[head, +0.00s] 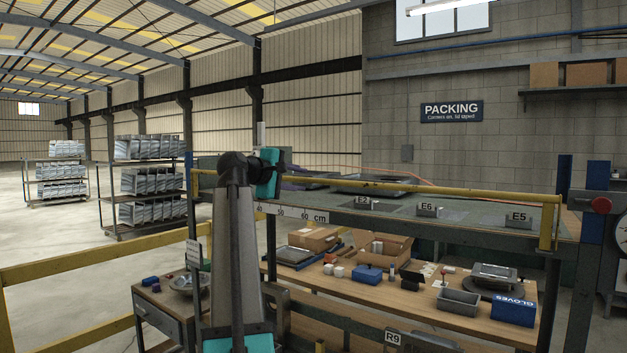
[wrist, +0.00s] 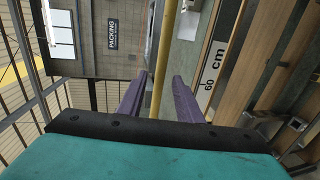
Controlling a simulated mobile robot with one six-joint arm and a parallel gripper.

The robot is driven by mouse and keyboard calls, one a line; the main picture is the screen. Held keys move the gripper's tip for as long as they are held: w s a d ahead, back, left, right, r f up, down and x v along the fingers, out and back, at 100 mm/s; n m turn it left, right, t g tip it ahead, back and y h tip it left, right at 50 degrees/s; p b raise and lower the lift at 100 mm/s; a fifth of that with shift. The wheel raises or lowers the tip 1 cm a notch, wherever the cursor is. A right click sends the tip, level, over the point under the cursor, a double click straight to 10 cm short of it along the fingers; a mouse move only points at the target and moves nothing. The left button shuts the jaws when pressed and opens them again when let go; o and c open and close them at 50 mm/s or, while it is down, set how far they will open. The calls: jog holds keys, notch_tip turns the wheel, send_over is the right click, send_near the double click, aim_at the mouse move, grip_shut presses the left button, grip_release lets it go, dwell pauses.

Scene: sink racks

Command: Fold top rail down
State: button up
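The top rail is a long yellow bar (head: 430,188) running across the head view above the green bench top. Its ends bend down at the left and at the right; it stands raised. My gripper (head: 300,183) is at the rail's left part, its purple fingers pointing right, partly hidden by the arm and teal wrist. In the wrist view the yellow rail (wrist: 168,55) runs lengthwise between the two purple fingers of my gripper (wrist: 157,82). The fingers are apart, with a gap visible on both sides of the rail.
A scale strip marked in cm (head: 292,213) lies along the bench edge below the gripper. Labelled blocks, including E6 (head: 427,210), stand on the top. A lower wooden shelf (head: 420,298) holds boxes and trays. A red knob (head: 601,205) is on the right post.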

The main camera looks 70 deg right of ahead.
jog(key=p+x, duration=0.2)
jog(key=x, duration=0.6)
grip_shut()
